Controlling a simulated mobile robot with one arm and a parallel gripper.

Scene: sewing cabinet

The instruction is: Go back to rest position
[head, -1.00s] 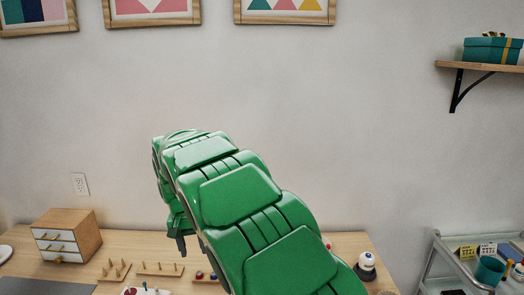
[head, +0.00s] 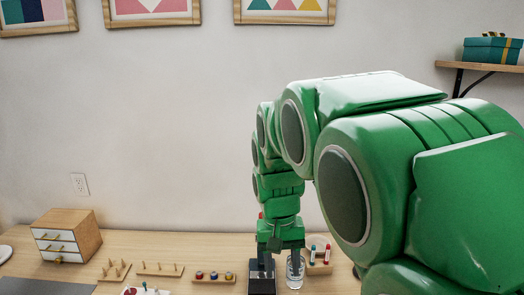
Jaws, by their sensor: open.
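My green arm reaches in from the right side of the head view and bends down over the table. My gripper (head: 280,256) hangs at its end, pointing down, with its two grey fingers apart. No held object shows between them. The fingertips overlap in the picture with a black block-like object (head: 262,281) and a clear glass (head: 295,273). I cannot tell whether they touch either one.
A wall shelf (head: 475,67) is at upper right.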

